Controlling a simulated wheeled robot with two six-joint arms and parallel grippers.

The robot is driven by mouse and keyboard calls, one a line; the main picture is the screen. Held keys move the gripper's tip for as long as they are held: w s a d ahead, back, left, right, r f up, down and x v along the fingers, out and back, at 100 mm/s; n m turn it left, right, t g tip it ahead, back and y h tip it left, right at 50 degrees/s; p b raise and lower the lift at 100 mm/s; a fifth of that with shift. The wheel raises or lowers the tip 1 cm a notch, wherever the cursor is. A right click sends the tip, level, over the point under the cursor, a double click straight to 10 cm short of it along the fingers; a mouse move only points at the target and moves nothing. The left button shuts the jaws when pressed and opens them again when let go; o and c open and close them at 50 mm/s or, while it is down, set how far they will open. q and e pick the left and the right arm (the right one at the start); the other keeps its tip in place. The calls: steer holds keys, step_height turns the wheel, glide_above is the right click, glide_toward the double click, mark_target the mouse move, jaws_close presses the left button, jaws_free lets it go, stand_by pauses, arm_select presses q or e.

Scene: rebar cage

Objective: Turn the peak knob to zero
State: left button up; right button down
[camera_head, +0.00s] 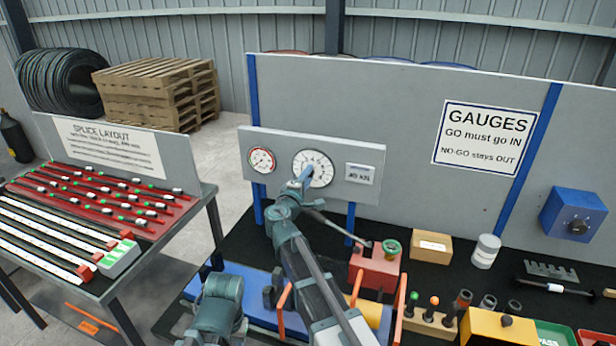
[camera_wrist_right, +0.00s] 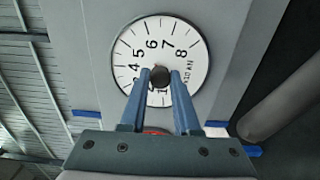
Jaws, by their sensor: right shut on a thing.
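The large white dial (camera_head: 322,162) is on a grey gauge panel (camera_head: 218,153). In the right wrist view the dial (camera_wrist_right: 137,49) shows numbers up to 8 and a kN mark. The dark round peak knob (camera_wrist_right: 160,76) is at its middle. My right gripper (camera_head: 305,176) reaches the dial from the front. In the wrist view its two blue fingers (camera_wrist_right: 160,80) are shut on the knob, one on each side. The fingers cover the lower dial numbers, and I cannot make out a pointer. My left gripper is not in view.
Below, the dark bench holds a red block (camera_head: 375,268), a cardboard box (camera_head: 430,247), a white jar (camera_head: 486,251) and tools. A blue box (camera_head: 573,213) is on the right board.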

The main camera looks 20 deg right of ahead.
stand_by(0.3)
steer(key=c, duration=0.6)
jaws_free()
steer(key=shift+c, duration=0.2)
steer(key=v, duration=1.4)
